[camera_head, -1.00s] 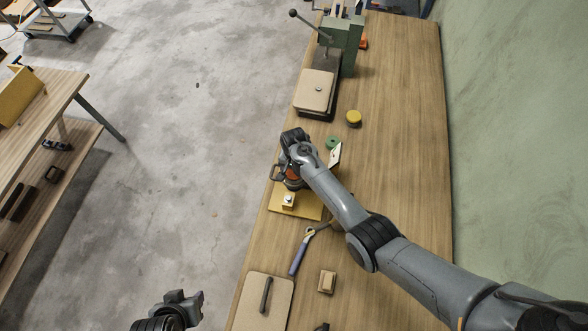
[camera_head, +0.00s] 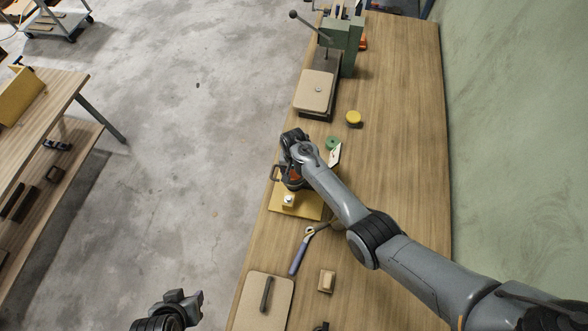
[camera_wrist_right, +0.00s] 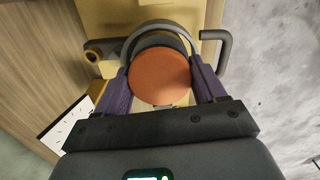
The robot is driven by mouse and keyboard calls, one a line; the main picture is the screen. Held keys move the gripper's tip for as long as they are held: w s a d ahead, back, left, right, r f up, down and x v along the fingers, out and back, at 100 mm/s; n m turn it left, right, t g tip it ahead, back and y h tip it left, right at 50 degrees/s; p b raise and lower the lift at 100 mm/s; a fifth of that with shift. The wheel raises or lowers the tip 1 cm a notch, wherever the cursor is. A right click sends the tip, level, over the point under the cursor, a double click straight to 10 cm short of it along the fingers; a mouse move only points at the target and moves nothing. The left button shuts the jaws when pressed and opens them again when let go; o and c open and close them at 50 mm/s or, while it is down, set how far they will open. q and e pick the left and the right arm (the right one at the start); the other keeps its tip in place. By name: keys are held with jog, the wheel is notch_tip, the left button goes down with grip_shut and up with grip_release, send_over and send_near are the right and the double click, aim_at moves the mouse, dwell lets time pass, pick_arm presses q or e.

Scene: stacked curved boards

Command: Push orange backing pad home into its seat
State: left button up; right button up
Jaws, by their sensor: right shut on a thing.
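The orange backing pad (camera_wrist_right: 159,77) is a round disc between the two purple fingers of my right gripper (camera_wrist_right: 163,82) in the right wrist view. The gripper is shut on it. Behind the pad is a dark round part, with a curved grey rim (camera_wrist_right: 156,29) around its far side. How deep the pad sits there is hidden. In the head view a bit of orange shows under my right gripper (camera_head: 291,177), above the yellow base plate (camera_head: 312,210). My left gripper (camera_head: 192,304) is at the bottom left over the floor; its jaw state is unclear.
A grey bent handle (camera_wrist_right: 222,48) stands beside the rim. On the bench are a purple-handled tool (camera_head: 298,262), a small wooden block (camera_head: 327,281), a green ring (camera_head: 332,143), a white card (camera_head: 335,155) and a yellow round knob (camera_head: 354,118). The bench's right side is clear.

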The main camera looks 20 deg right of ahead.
jog(key=shift+f, duration=0.35)
dwell(0.4)
jog(key=shift+r, duration=0.35)
dwell(0.4)
jog(key=shift+f, duration=0.35)
jog(key=shift+r, duration=0.45)
jog(key=shift+f+m, duration=0.2)
jog(key=shift+m, duration=0.1)
jog(key=shift+r+m, duration=0.1)
jog(key=shift+m, duration=0.5)
